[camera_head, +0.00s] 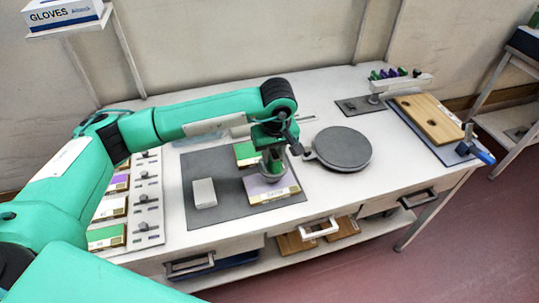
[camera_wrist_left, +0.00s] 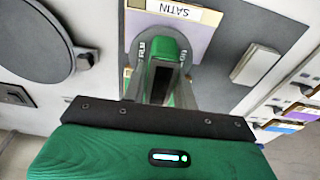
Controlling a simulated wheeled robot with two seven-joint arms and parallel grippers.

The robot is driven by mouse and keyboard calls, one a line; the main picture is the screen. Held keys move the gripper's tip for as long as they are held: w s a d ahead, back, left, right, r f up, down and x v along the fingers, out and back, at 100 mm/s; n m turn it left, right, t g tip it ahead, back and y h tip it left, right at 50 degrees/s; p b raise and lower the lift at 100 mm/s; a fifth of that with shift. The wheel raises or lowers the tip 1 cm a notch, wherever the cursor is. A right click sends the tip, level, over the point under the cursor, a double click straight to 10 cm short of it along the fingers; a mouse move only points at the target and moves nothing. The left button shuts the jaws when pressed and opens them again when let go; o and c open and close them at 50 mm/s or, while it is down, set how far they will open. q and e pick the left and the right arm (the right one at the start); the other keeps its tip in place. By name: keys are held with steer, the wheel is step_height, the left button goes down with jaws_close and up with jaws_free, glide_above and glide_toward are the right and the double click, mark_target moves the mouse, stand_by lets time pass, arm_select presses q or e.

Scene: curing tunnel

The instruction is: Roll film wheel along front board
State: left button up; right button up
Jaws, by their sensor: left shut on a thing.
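My left gripper (camera_head: 272,168) is shut on the film wheel, over the mat's right part. In the left wrist view the film wheel (camera_wrist_left: 166,46) shows as a green piece between the fingers; its lower part is hidden, and contact with the board is unclear. The front board (camera_head: 255,185) is purple with a cream edge labelled SATIN, lying at the mat's front right. It also shows in the left wrist view (camera_wrist_left: 195,38), beyond the fingers. A green-topped board (camera_head: 244,153) lies behind it, partly hidden by the gripper. My right gripper is out of view.
A pale block (camera_head: 204,193) stands on the dark mat (camera_head: 222,212), left of the front board. A round grey plate (camera_head: 343,148) lies close right. A rack of coloured samples (camera_head: 148,222) is left; a wooden holed board (camera_head: 428,118) is far right.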

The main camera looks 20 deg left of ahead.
arm_select(q)
steer(key=shift+w+d, duration=0.25)
steer(key=shift+d, duration=0.15)
steer(key=shift+w+d+f+b, duration=0.1)
steer(key=shift+w+d+b, duration=0.2)
steer(key=shift+b, duration=0.2)
steer(key=shift+w+d, duration=0.25)
steer(key=shift+d, duration=0.2)
steer(key=shift+b, duration=0.3)
steer(key=shift+w+d+b, duration=0.4)
steer(key=shift+w+d, duration=0.1)
steer(key=shift+d, duration=0.2)
steer(key=shift+r, duration=0.3)
step_height(320, 180, up, 7)
steer(key=p, duration=0.1)
steer(key=shift+p, duration=0.35)
